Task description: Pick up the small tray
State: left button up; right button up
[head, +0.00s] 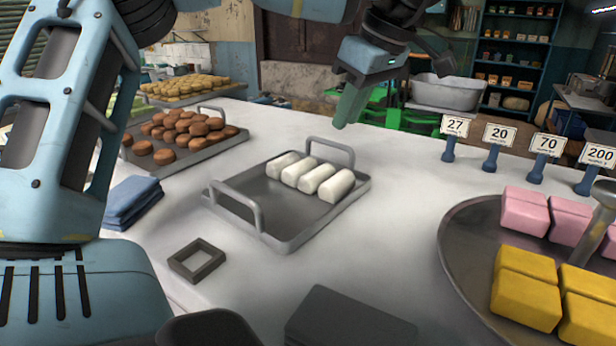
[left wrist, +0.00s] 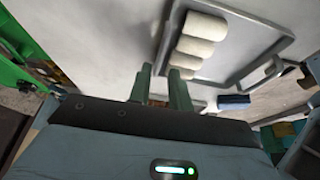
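The small grey metal tray (head: 290,212) sits flat on the white table, with several white rolls (head: 311,177) along its far side. It has a raised handle at its near-left end (head: 238,203) and another at its far-right end (head: 331,151). My left gripper (head: 350,108) hangs above and beyond the far-right handle, apart from it. In the left wrist view my left gripper (left wrist: 160,80) has its two fingers apart with nothing between them. That view also shows the tray (left wrist: 246,44) and rolls (left wrist: 200,42) just past the fingertips. My right gripper is not in view.
A tray of brown buns (head: 181,135), folded blue cloths (head: 131,200) and a dark square frame (head: 196,260) lie on the left. A round tray (head: 458,240) with pink and yellow blocks stands at right. Number signs (head: 499,134) line the back right. Table around the small tray is mostly clear.

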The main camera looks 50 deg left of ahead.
aim_at(329, 145)
pick_arm(q)
jog(key=shift+x, duration=1.2)
jog(key=shift+s+a+f, duration=0.15)
jog(key=shift+a+f, duration=0.25)
jog(key=shift+f, duration=0.1)
jog(key=shift+p+x, duration=0.35)
jog(key=shift+x, duration=1.65)
jog(key=shift+a+r, duration=0.1)
jog(key=shift+a, duration=0.05)
grip_shut()
